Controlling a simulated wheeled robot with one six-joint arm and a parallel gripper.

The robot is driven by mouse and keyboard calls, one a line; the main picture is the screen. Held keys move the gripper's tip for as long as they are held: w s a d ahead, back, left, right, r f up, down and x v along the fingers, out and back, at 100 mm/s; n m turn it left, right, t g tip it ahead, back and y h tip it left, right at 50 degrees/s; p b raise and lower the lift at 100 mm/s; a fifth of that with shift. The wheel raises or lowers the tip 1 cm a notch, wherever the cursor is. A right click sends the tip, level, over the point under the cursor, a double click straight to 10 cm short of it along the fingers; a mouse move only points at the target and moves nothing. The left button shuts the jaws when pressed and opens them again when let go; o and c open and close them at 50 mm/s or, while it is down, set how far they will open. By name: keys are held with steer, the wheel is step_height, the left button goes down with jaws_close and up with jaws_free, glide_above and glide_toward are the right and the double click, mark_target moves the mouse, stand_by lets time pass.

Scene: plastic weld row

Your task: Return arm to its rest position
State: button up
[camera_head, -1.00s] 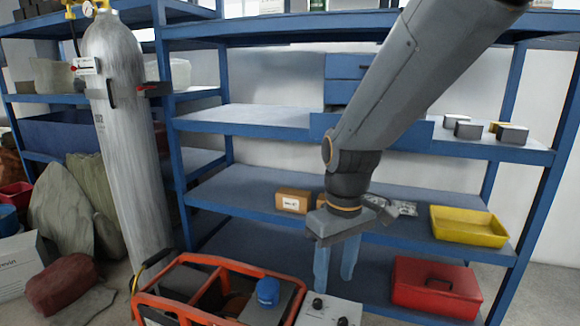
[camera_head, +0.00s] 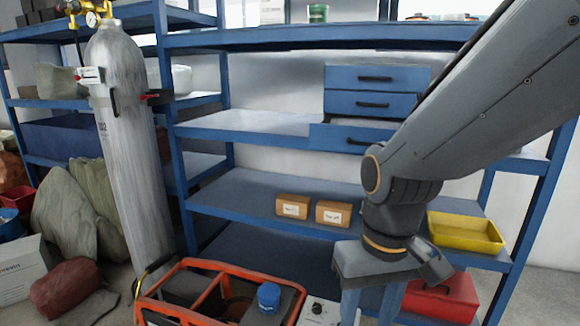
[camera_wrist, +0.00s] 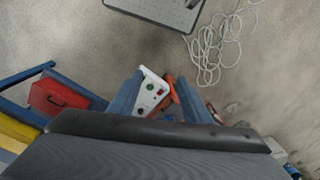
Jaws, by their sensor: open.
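My gripper (camera_head: 372,302) hangs fingers down at the lower right of the head view, in front of the blue shelf rack. In the wrist view its two blue fingers (camera_wrist: 160,98) stand apart with nothing held between them. A white box with knobs (camera_wrist: 150,92) shows below and beyond the gap between them. My arm reaches in from the upper right and hides part of the rack's right side.
A blue shelf rack (camera_head: 250,185) holds two small cardboard boxes (camera_head: 292,206) and a yellow tray (camera_head: 466,232). A red toolbox (camera_head: 440,297) sits low at right, partly hidden. An orange-framed carrier (camera_head: 215,290) and a gas cylinder (camera_head: 128,150) stand left. A white cable (camera_wrist: 212,45) lies on the floor.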

steer(key=d+r+m+p, duration=0.2)
steer(key=d+r+p, duration=0.4)
steer(key=p, duration=0.6)
steer(key=shift+s+d+r, duration=0.25)
steer(key=shift+d+r, duration=0.15)
steer(key=shift+d, duration=0.15)
